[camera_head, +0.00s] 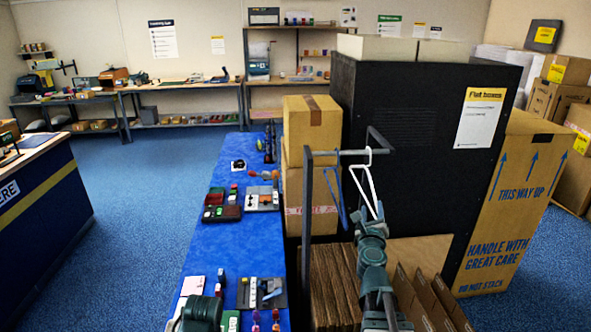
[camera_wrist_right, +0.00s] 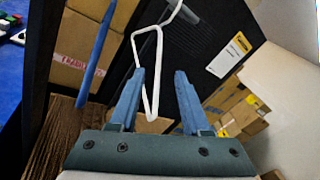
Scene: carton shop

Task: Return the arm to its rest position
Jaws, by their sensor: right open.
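My right gripper (camera_head: 371,222) is at the end of the arm rising from the bottom of the head view, just below the clothes rail (camera_head: 345,153). A white hanger (camera_head: 366,187) hangs from the rail, with a blue hanger (camera_head: 334,197) to its left. In the right wrist view the open gripper (camera_wrist_right: 160,76) has two blue fingers spread apart. The white hanger (camera_wrist_right: 134,50) passes between and beyond them; I cannot tell whether it touches a finger. The blue hanger (camera_wrist_right: 97,55) is left of the fingers. My left gripper's fingers do not show.
A blue-topped table (camera_head: 243,235) with several small items runs along the left of the rail. Stacked cartons (camera_head: 311,125), a black cabinet (camera_head: 420,110) and a tall carton (camera_head: 512,205) stand behind and right. Flat cardboard (camera_head: 331,285) stands upright below the rail.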

